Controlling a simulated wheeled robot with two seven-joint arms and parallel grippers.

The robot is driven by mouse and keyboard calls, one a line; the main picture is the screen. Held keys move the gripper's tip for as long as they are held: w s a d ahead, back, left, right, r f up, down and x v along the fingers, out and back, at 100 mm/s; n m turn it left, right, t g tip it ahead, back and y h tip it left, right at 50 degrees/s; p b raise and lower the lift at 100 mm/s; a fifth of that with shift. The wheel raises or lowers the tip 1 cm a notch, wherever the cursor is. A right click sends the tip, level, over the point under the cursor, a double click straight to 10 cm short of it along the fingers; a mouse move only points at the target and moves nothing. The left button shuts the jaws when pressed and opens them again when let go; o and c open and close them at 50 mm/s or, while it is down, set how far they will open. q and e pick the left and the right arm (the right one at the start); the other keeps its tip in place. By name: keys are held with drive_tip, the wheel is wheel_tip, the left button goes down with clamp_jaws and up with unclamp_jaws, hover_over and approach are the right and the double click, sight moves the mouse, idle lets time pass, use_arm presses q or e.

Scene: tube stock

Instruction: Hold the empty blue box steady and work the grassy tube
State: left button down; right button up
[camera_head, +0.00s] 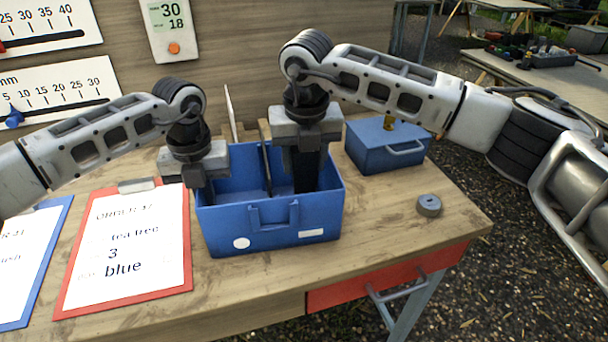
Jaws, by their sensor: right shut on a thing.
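An open blue box (322,222) stands on the wooden table, with a dark divider (266,170) inside. My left gripper (208,195) is at the box's left wall, its fingers pointing down. The wall and the gripper hide whether its fingers are around the wall or only beside it. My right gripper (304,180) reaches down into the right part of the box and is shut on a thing. Its fingertips and that thing are hidden behind the front wall. I see no tube I can make out as grassy.
A closed blue box (370,157) with a small yellowish thing on top stands behind right. A grey round piece (429,205) lies near the table's right edge. A red clipboard (180,245) reads "tea tree 3 blue". Bare table (240,285) lies in front.

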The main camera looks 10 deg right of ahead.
wheel_tip(320, 180, up, 6)
drive_tip(key=shift+f, duration=0.15)
use_arm(q)
drive_tip(key=c, duration=1.5)
unclamp_jaws()
drive_tip(key=shift+c, duration=0.2)
